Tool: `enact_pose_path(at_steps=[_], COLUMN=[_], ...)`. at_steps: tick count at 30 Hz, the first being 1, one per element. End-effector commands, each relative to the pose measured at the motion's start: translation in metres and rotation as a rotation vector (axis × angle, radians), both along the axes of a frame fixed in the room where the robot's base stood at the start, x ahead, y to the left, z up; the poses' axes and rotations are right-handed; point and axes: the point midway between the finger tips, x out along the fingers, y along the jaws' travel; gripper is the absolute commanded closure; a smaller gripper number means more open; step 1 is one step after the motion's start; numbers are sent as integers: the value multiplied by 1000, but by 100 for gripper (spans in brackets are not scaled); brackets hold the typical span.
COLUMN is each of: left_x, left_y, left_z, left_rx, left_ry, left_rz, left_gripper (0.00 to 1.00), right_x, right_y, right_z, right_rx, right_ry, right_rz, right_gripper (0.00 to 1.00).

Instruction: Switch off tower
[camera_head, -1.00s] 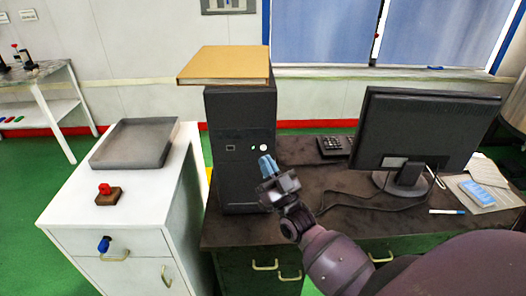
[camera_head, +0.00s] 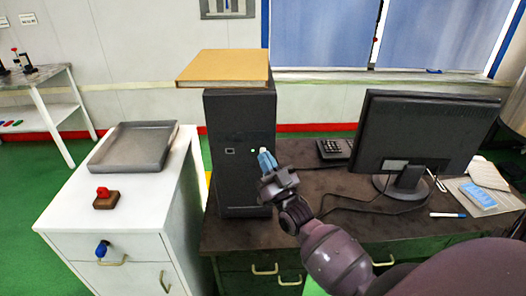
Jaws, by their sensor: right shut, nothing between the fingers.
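The black computer tower (camera_head: 232,180) stands upright on the dark desk, with a tan box or book lying on its top. A small light (camera_head: 253,150) shows on its front face. My right gripper (camera_head: 266,157), with light-blue fingertips, is shut and empty at the tower's front, just below and right of that light. The fingertips cover the spot where the round white button was visible; I cannot tell whether they touch it. My left gripper is not in view.
A monitor (camera_head: 415,135) and its cables stand right of my arm on the desk (camera_head: 300,208). A keypad (camera_head: 334,150) lies behind. A white cabinet (camera_head: 150,205) at left holds a grey tray (camera_head: 132,150) and a red button on a brown block (camera_head: 105,199).

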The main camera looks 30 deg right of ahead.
Motion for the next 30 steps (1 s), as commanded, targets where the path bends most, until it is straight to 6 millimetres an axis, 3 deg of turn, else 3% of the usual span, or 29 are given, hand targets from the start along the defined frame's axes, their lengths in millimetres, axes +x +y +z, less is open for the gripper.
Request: enact_pose_path(at_steps=[30], left_x=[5], left_y=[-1], left_z=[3], left_rx=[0], left_ry=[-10], left_rz=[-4], left_gripper=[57], right_x=[0], right_y=[0], right_z=[0], right_rx=[0], right_ry=[0], right_rz=[0], right_gripper=[100])
